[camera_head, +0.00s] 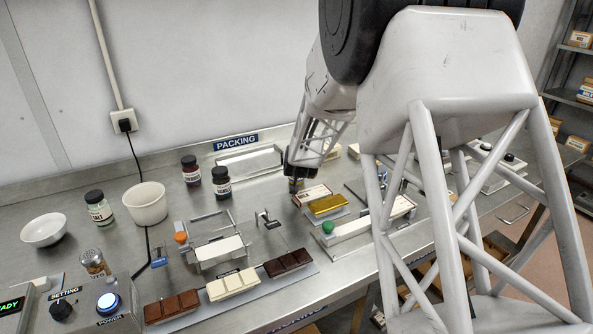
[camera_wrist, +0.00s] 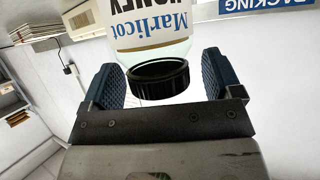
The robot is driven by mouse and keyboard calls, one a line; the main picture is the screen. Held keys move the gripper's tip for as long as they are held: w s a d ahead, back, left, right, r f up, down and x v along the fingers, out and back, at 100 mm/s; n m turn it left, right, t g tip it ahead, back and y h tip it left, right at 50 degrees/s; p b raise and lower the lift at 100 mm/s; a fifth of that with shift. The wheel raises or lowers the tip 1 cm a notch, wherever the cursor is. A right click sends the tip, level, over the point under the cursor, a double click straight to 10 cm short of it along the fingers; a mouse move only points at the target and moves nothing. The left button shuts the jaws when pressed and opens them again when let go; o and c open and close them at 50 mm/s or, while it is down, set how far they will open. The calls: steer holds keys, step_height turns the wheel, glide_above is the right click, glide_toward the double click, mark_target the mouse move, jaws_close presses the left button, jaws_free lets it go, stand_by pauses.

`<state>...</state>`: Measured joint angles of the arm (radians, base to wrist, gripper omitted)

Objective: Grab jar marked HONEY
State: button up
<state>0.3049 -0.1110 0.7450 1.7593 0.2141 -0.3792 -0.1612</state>
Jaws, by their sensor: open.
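The jar marked HONEY (camera_wrist: 150,22) shows upside down in the wrist view, with a white label that also reads Marlicot and a black lid (camera_wrist: 158,80). My gripper (camera_wrist: 158,62) is open, with one blue ridged finger on each side of the lid. A gap shows between each finger and the lid, so the jar is not clasped. The far end of the jar is cut off by the picture's top edge. In the head view my gripper (camera_head: 296,178) is low over the bench, right of the PACKING sign; the HONEY label cannot be made out there.
Two dark jars (camera_head: 221,182) stand left of my gripper. A SALT jar (camera_head: 98,208), white cup (camera_head: 146,204) and white bowl (camera_head: 44,231) are further left. Chocolate bars (camera_head: 232,285) lie on a front tray. A gold-wrapped bar (camera_head: 327,205) lies close by my gripper.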

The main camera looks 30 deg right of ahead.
steer(key=shift+c, duration=0.3)
steer(key=c, duration=1.2)
steer(key=shift+r, duration=5)
